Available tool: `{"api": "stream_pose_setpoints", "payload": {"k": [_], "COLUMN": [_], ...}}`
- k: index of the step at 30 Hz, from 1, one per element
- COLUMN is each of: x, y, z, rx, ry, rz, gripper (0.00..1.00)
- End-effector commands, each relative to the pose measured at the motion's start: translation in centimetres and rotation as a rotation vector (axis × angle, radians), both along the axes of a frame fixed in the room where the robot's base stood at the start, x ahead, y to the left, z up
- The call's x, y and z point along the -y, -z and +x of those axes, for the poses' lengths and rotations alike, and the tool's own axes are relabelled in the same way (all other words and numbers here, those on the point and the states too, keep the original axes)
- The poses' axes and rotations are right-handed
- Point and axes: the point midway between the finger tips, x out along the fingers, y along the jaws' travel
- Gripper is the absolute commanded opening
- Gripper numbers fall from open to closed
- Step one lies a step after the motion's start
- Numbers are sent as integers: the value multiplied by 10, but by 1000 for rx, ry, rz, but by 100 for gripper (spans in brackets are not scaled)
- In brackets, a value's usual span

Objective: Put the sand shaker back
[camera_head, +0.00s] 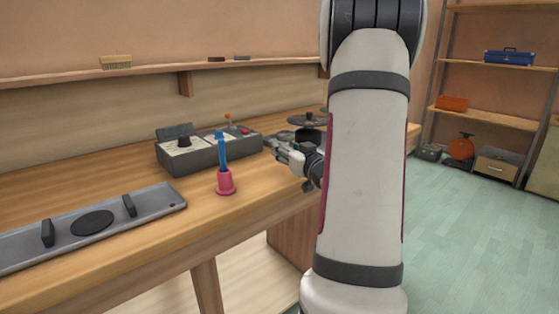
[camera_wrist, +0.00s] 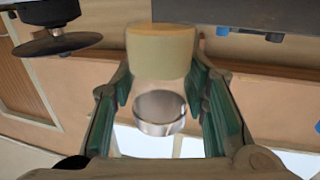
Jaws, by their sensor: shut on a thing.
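My gripper (camera_head: 284,156) is over the right part of the bench, seen partly from the side in the head view. In the wrist view my gripper (camera_wrist: 161,78), with green finger pads, is shut on a short cylinder that I take as the sand shaker (camera_wrist: 160,52). It has a tan section, a clear-looking middle and a silvery round end. I cannot make out the shaker in the head view. A long grey tray (camera_head: 152,200) lies at the bench's left, with a black round pad (camera_head: 92,223) between two dark upright posts.
A pink-based bell with blue handle (camera_head: 225,182) stands between the tray and my gripper. A grey control box (camera_head: 190,157) is behind it. A dark cymbal-like disc (camera_head: 307,120) stands beyond my gripper, also in the wrist view (camera_wrist: 57,44). Bare bench (camera_head: 160,238) lies in front of the tray.

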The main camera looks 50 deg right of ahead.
Motion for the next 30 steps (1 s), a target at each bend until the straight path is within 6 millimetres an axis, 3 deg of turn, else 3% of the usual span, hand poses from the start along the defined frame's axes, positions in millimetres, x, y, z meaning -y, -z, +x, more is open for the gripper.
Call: {"api": "stream_pose_setpoints", "payload": {"k": [3,7,18,29,30], "x": [7,11,12,12,12], "y": [2,2,38,41,42], "z": [20,29,30,30,30], "rx": [1,2,1,1,0], "ry": [-1,0,1,1,1], "rz": [-2,-1,0,-2,0], "gripper": [6,6,6,6,45]}}
